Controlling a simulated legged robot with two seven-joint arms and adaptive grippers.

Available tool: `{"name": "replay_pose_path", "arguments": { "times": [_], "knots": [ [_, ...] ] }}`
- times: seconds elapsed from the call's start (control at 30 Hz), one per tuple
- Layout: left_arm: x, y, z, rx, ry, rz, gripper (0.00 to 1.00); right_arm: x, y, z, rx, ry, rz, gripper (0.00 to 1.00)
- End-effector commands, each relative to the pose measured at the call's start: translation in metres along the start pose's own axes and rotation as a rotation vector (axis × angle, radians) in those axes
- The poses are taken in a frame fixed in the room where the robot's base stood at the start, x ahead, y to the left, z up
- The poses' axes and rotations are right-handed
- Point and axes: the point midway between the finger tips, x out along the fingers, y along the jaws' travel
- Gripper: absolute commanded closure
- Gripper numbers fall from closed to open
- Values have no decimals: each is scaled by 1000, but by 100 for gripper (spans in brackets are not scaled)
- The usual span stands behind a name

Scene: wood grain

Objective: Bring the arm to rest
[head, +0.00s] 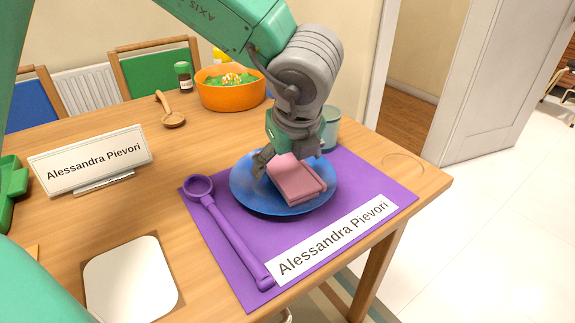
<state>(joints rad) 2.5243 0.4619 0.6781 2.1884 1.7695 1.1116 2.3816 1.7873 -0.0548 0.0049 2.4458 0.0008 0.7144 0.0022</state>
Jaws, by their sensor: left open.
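My left arm reaches down from the top of the head view. Its gripper (282,158) is open, low over a blue plate (243,193). A pink block-like piece (298,181) lies on the plate, right under and beside the fingers. One finger shows to the left of the pink piece; the other is mostly hidden, so I cannot tell if they touch it. My right gripper is not in view.
A purple placemat (352,172) bears the plate, a purple ladle (228,232) and a name strip (333,237). A greenish cup (331,128) stands close behind the gripper. An orange bowl (231,97), wooden spoon (172,118), name card (92,160) and white board (131,281) are around.

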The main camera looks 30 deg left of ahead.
Motion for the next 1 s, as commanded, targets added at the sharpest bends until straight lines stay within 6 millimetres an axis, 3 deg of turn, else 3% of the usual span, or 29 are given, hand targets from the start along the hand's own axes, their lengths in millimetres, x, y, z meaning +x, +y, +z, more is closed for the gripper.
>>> {"name": "replay_pose_path", "arguments": {
  "times": [0.2,0.4,0.77,0.87,1.0],
  "knots": [
    [-50,-2,-1,-1,-4,-5,14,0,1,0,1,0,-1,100],
    [-84,-2,0,0,-2,-2,14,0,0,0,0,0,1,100],
    [-101,-2,-1,1,0,1,14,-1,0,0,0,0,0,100],
    [-111,-3,4,1,0,1,14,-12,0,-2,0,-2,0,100],
    [-148,-6,19,1,-1,0,14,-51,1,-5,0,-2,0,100]
  ]
}}
